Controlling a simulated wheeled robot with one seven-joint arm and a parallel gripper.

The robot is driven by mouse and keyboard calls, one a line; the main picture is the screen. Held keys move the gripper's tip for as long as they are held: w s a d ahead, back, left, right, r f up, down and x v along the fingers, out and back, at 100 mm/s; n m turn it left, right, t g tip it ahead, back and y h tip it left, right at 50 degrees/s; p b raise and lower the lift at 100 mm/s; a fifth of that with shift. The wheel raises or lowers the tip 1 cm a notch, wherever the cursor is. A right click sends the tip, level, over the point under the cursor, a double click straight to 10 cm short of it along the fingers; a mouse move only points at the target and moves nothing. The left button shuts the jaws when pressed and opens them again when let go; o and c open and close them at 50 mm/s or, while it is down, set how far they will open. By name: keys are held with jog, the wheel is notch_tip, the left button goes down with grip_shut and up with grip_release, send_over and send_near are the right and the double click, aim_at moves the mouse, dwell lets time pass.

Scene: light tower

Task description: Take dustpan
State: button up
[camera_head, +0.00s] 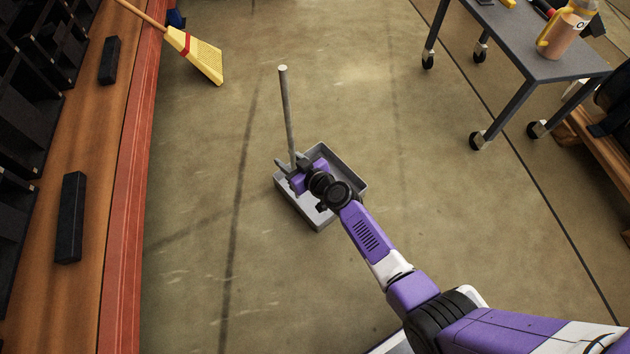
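The grey dustpan (349,178) sits on the floor in the middle of the head view. Its long thin handle (286,110) stands up and leans slightly toward the top left. My gripper (286,167) is over the left part of the pan, at the lower part of the handle. Its fingers are at or around the handle there. The fingers are small and dark against the grey pan, so I cannot tell whether they are closed on the handle. My purple and black wrist hides part of the pan's inside.
A yellow broom (195,54) is at the upper left by a red-edged wooden ledge (97,200) with black blocks. A grey wheeled table (532,42) carrying a bottle (566,32) stands at the upper right. The floor around the dustpan is clear.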

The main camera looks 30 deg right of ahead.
grip_shut()
dwell(0.9)
jog(key=shift+r, duration=0.1)
dwell(0.3)
